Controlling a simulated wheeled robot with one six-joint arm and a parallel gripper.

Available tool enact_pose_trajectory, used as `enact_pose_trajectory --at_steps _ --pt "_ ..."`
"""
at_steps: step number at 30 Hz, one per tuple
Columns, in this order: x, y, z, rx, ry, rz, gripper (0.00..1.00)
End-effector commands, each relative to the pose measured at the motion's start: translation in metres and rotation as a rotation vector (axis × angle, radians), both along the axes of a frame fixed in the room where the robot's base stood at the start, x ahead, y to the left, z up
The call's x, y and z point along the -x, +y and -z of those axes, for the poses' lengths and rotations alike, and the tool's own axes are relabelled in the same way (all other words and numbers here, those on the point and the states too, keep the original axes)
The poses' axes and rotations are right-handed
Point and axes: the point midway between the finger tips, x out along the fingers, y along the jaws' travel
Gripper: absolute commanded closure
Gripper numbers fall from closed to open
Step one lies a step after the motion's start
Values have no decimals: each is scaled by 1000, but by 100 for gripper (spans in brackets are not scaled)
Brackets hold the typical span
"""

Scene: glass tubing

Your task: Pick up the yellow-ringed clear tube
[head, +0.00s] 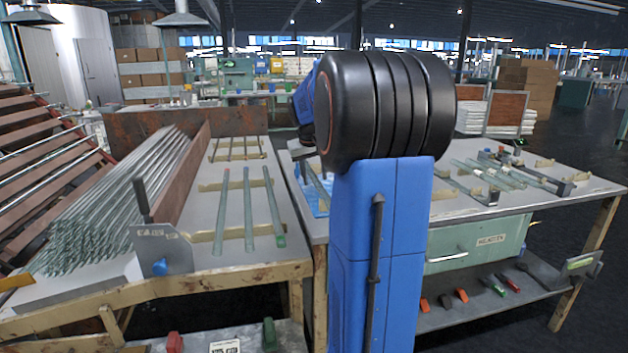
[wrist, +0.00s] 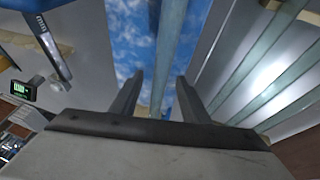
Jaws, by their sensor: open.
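In the wrist view, my gripper (wrist: 157,95) is open, with its two dark fingers on either side of a long clear tube (wrist: 170,45). The tube runs away from me between the fingers, over a blue-and-white patterned surface (wrist: 128,40). I see no contact between fingers and tube. I cannot make out a yellow ring on it. In the head view, part of a tube (head: 318,186) shows left of my blue arm, over a blue patch. My arm hides most of that spot and the gripper's fingertips.
More clear tubes (wrist: 262,62) lie at right in the wrist view. In the head view, three tubes (head: 248,215) lie on wooden rests on the left table, beside a rack of many rods (head: 125,205). The right table (head: 560,205) carries tubes and metal fixtures. A small green display (wrist: 22,90) stands at left.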

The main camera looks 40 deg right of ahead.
Motion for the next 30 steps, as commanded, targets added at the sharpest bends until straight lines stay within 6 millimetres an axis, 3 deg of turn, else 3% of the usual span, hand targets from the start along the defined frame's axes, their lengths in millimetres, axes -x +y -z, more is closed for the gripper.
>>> enact_pose_trajectory --at_steps 6,11,12,21,26,30 --pt "0 0 1 1 -1 0 58" --pt "0 0 1 0 0 0 96" --pt "0 0 1 0 0 0 100" --pt "0 0 -1 1 -1 0 100" --pt "0 0 -11 1 -1 0 100" --pt "14 9 -13 1 -2 0 100"
